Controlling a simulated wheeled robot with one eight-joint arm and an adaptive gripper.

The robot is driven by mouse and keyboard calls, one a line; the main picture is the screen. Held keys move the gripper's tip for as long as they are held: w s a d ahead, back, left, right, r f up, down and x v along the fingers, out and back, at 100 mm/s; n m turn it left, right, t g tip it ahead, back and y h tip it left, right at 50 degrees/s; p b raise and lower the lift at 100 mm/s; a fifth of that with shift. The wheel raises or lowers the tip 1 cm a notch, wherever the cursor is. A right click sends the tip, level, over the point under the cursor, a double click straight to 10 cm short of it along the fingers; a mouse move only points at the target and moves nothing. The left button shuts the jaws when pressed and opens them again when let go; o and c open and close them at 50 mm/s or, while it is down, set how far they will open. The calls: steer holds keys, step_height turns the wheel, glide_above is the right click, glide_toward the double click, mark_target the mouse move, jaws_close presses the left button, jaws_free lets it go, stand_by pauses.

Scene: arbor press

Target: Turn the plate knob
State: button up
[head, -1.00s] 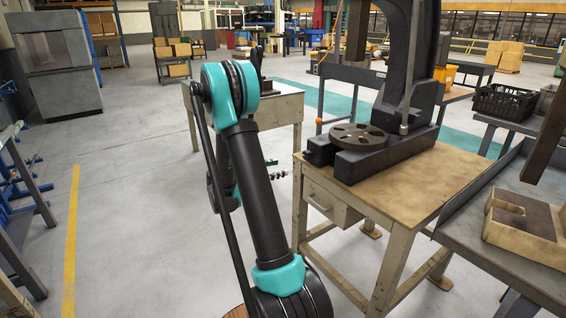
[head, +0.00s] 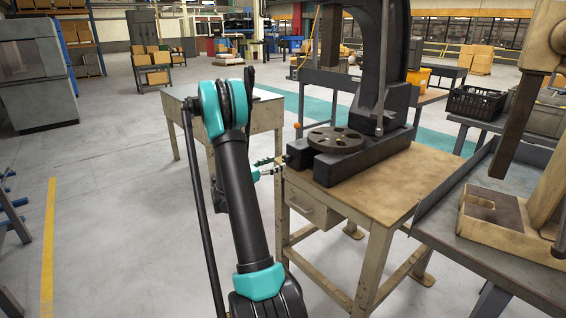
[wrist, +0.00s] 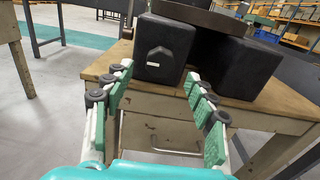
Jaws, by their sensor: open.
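The arbor press (head: 398,80) stands on a wooden bench, with a round slotted plate (head: 335,139) lying flat on its dark base (head: 345,165). The plate knob (head: 289,158) is a small dark stub at the left end of the base. In the wrist view, a dark knob with a hexagonal outline (wrist: 160,57) shows on the base's near end, ahead of my fingers. My gripper (wrist: 156,76) is open and empty, its green-padded fingers either side of the space below the knob. In the head view, my gripper (head: 266,169) is left of the bench, partly hidden by my arm.
The bench (head: 405,185) has a drawer with a handle (wrist: 175,148) below the knob. A grey table (head: 500,235) with another machine stands close at right. Another bench (head: 180,110) stands behind my arm.

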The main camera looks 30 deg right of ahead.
mark_target(284, 160)
steer(key=shift+w+d, duration=0.15)
steer(key=shift+d, duration=2.2)
steer(key=c, duration=1.2)
